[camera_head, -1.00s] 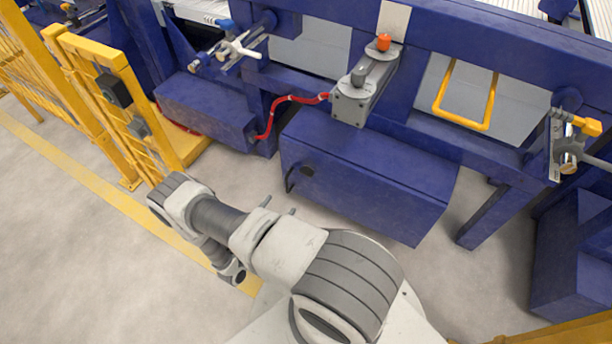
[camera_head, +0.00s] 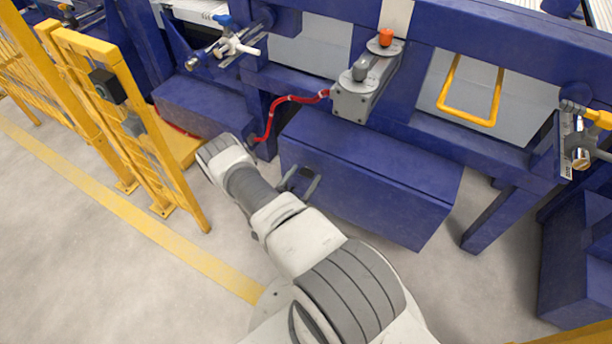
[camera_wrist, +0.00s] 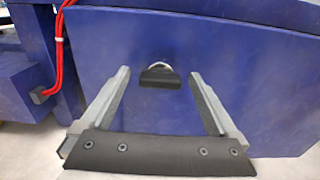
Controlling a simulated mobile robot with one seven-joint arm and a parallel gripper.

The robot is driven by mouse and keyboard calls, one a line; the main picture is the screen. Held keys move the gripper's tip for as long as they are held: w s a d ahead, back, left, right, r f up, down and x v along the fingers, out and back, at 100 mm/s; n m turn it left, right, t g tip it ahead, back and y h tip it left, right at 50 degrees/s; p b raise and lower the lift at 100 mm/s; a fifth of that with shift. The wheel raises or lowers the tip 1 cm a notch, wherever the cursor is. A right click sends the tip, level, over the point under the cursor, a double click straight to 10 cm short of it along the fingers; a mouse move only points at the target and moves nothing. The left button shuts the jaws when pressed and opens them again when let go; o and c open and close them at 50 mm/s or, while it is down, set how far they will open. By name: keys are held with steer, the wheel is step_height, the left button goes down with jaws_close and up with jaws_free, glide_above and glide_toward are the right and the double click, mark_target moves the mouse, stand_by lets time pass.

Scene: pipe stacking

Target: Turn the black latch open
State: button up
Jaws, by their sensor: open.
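The black latch (camera_wrist: 158,77) sits on the front face of the blue box (camera_wrist: 105,45), with a small silvery round part above it. Its black grip lies crosswise in the wrist view. My gripper (camera_wrist: 159,76) is open and faces the latch, one grey finger on each side, with clear gaps between fingers and latch. Nothing is held. In the head view my gripper (camera_head: 304,174) is at the left part of the box front, and the latch is small and partly hidden between the fingers.
A red hose (camera_head: 284,102) runs above the box's left end to a grey clamp unit (camera_head: 358,92). A yellow fence (camera_head: 125,110) stands left of my arm. A yellow handle (camera_head: 470,118) is at upper right. The floor in front of the box is open.

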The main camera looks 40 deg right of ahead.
steer(key=shift+x, duration=0.8)
steer(key=c, duration=1.4)
